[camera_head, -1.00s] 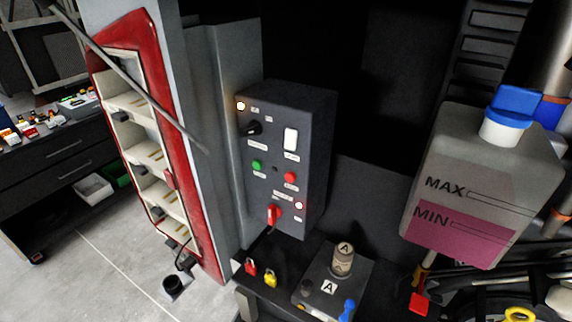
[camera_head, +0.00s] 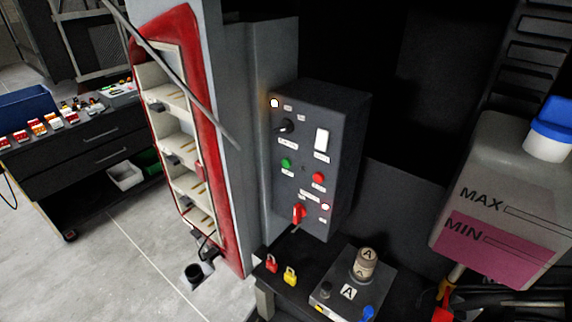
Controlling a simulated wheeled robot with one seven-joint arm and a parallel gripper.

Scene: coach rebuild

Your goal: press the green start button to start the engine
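The green button (camera_head: 286,163) is a small round button on the left side of the front of a dark grey control box (camera_head: 346,125). A red button (camera_head: 318,177) sits to its right. Below is a red rotary handle (camera_head: 298,214). A lamp at the top left (camera_head: 274,103) and one at the lower right (camera_head: 325,207) glow pale. My gripper is not in view, and nothing covers the green button.
A coolant tank (camera_head: 500,205) hangs at right. A red-framed shelf (camera_head: 212,130) and thin dark rod (camera_head: 180,80) stand left. Floor (camera_head: 120,250) is clear at lower left.

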